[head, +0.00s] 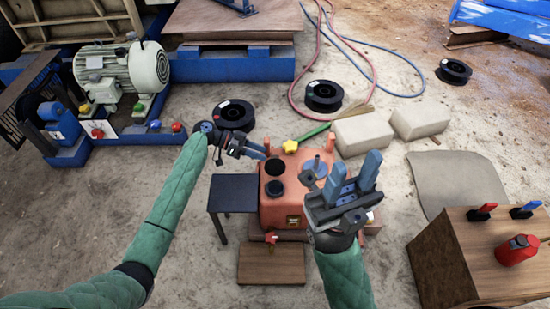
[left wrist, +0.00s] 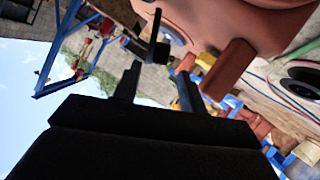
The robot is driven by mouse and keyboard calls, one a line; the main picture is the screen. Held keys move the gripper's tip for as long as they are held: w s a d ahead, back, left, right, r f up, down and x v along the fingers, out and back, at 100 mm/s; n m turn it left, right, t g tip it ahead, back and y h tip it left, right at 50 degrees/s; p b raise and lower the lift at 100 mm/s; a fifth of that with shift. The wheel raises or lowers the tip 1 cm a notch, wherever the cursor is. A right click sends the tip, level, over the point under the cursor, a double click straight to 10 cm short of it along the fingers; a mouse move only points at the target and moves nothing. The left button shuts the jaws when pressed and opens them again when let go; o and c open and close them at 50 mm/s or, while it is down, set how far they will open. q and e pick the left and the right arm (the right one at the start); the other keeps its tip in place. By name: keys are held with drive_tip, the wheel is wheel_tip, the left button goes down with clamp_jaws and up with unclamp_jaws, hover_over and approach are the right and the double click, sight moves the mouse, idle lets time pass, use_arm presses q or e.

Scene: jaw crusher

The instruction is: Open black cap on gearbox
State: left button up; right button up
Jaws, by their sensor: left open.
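The orange-red gearbox (head: 284,212) stands on the ground at the middle of the head view. Two round black pieces show on its top: one towards the back (head: 275,167) and one nearer the front left (head: 274,188). I cannot tell for sure which is a cap and which an opening. My left gripper (head: 262,150) is open just behind and left of the gearbox top. In the left wrist view its two dark fingers (left wrist: 157,88) are apart, with a thin black piece (left wrist: 156,42) just beyond them, beside the gearbox body (left wrist: 235,25). My right gripper (head: 354,178) is open above the gearbox's right side.
A small dark table (head: 233,192) stands left of the gearbox. A yellow knob (head: 290,146) and a green handle (head: 314,133) are behind it. Pale blocks (head: 364,134) lie to the right. A wooden box (head: 455,262) with a red can (head: 517,250) stands front right.

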sight(275, 157)
use_arm(q)
drive_tip(key=x, duration=0.6)
drive_tip(key=shift+d+b, duration=0.15)
drive_tip(key=shift+b, duration=0.15)
drive_tip(key=shift+c, duration=0.2)
clamp_jaws()
